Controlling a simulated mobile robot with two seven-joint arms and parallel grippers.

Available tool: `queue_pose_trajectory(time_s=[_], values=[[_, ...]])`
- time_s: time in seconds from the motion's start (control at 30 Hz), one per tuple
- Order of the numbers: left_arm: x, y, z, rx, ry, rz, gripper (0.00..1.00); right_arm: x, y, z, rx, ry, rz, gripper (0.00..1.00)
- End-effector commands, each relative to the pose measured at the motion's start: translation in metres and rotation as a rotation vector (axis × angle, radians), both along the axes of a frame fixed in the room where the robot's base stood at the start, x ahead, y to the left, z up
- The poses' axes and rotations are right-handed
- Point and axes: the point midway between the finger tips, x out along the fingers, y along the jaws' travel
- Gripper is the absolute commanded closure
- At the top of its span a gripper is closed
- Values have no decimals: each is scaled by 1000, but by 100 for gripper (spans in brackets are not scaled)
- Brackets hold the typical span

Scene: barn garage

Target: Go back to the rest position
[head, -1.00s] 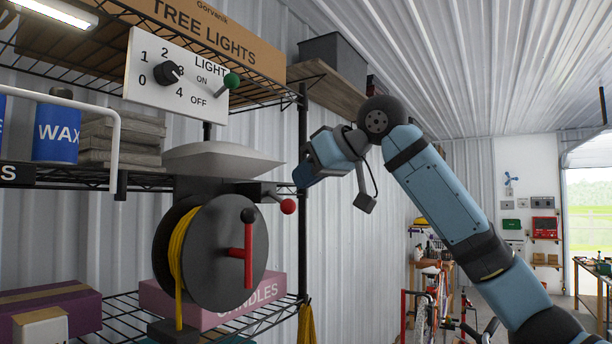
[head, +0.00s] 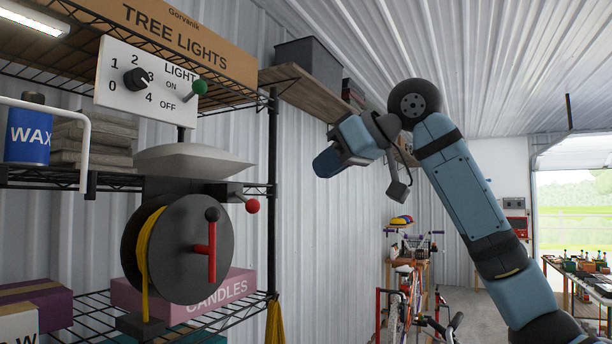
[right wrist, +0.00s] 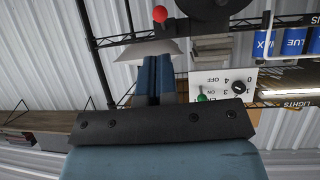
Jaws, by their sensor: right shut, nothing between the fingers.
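My right arm comes in from the right in the head view. Its blue gripper (head: 327,163) is raised in front of the corrugated wall, to the right of the wire shelf, and points left. It is shut with nothing in it and touches nothing that I can see. In the right wrist view its two blue fingers (right wrist: 155,80) lie side by side, closed. My left gripper is not in any view.
A wooden ledge (head: 310,95) is above the gripper. Bicycles (head: 408,290) stand at the back.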

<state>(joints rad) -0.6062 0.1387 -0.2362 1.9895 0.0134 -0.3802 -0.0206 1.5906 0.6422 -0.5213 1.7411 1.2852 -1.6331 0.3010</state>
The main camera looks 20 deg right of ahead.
Motion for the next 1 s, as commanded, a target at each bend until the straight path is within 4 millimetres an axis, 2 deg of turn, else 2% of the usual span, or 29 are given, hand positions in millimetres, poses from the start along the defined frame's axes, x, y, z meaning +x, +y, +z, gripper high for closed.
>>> queue_pose_trajectory(time_s=[0.2,0.63,0.73,0.77,0.87,0.97,1.0], values=[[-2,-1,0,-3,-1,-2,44,-8,-5,2,1,-1,0,100],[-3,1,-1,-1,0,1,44,-8,-5,2,1,-1,0,100],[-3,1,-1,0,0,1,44,-2,-3,-6,3,4,1,100],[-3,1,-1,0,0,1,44,2,-1,-11,7,6,2,100],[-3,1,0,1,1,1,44,25,7,-44,25,20,3,100],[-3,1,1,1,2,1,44,55,19,-95,52,33,4,100],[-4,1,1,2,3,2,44,67,24,-118,65,37,3,100]])
